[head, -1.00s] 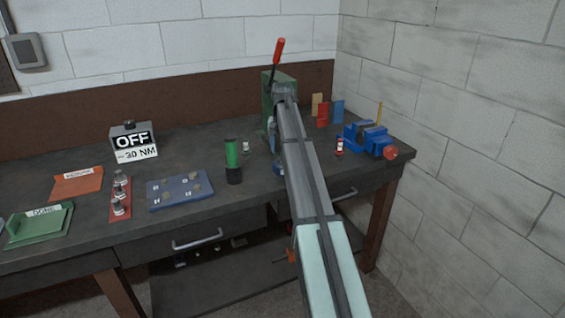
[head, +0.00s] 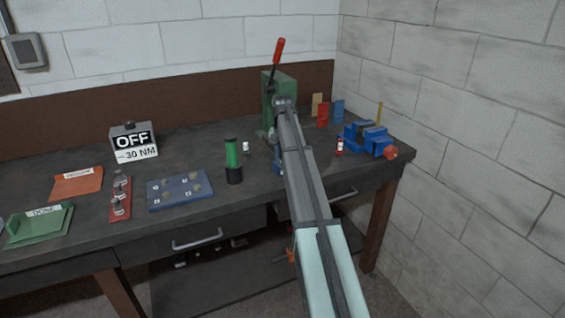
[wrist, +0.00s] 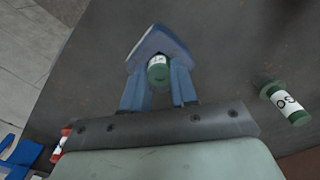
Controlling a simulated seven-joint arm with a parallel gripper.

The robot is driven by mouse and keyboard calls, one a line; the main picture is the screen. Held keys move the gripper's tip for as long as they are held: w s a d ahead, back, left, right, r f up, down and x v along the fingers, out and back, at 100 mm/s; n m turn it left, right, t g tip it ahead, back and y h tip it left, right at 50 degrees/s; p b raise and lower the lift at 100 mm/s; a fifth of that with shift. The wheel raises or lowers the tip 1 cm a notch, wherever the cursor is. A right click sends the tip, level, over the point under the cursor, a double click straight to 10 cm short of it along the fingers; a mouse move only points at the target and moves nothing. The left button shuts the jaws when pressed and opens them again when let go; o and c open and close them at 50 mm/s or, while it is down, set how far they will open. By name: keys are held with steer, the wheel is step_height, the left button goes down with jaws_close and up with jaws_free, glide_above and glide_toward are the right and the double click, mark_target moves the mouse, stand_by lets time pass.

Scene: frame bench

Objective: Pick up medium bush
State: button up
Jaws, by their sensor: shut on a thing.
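My gripper (wrist: 158,85) shows in the wrist view with two blue fingers on either side of a short green bush (wrist: 158,73). The bush carries a white label whose mark I cannot read surely. The fingers are shut on it. A blue angled piece (wrist: 168,40) lies just beyond the bush; I cannot tell whether they touch. Another green bush with a white label (wrist: 290,105) lies to the right, apart from my gripper, and a small green and white piece (head: 246,147) stands on the bench. In the head view my arm hides the held bush.
A green press with a red lever (head: 279,60) stands behind my arm. A blue vise (head: 370,138) and a red and white bottle-like piece (head: 339,147) are to the right. A green and black cylinder (head: 232,160) and a blue plate (head: 180,190) are to the left.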

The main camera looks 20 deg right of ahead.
jaws_close()
